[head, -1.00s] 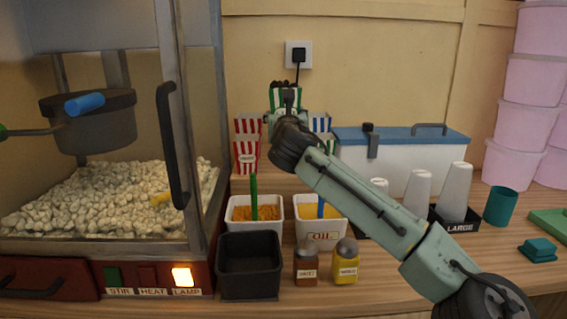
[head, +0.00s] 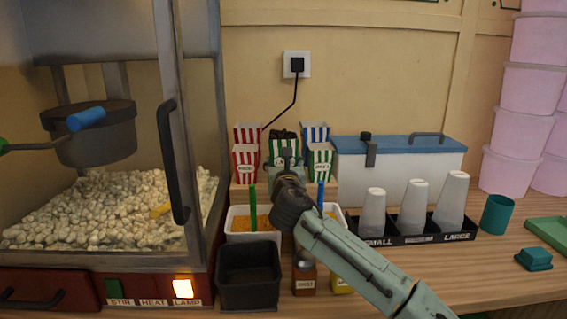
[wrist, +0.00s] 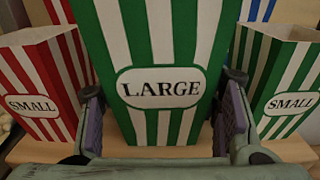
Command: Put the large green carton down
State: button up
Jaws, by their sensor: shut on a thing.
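The large green carton (wrist: 160,70), green-and-white striped with a LARGE label, stands upright between the fingers of my gripper (wrist: 163,88) in the wrist view. My gripper (head: 287,163) is shut on it. In the head view the carton (head: 279,147) is mostly hidden behind my gripper, among the other cartons at the wooden step (head: 243,198). Its base is hidden there, and I cannot tell whether it touches the step. A small red carton (wrist: 40,85) is on its left and a small green carton (wrist: 287,80) on its right, both close to my fingers.
A red carton (head: 247,131) and a blue carton (head: 315,131) stand behind. In front are sauce tubs (head: 240,237), a black bin (head: 249,277) and shaker bottles (head: 305,280). The popcorn machine (head: 199,150) is left; a blue-lidded box (head: 400,162) and cup rack (head: 470,228) are right.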

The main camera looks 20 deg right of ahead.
jog(key=shift+f, duration=0.15)
jog(key=o, duration=0.9)
jog(key=shift+o, duration=0.2)
jog(key=shift+r, duration=0.2)
jog(key=shift+s+f, duration=0.15)
jog(key=shift+s, duration=0.1)
jog(key=b+v, duration=0.4)
jog(key=v, duration=0.7)
jog(key=shift+s+b, duration=0.25)
jog(key=shift+b, duration=0.1)
jog(key=shift+a, duration=0.15)
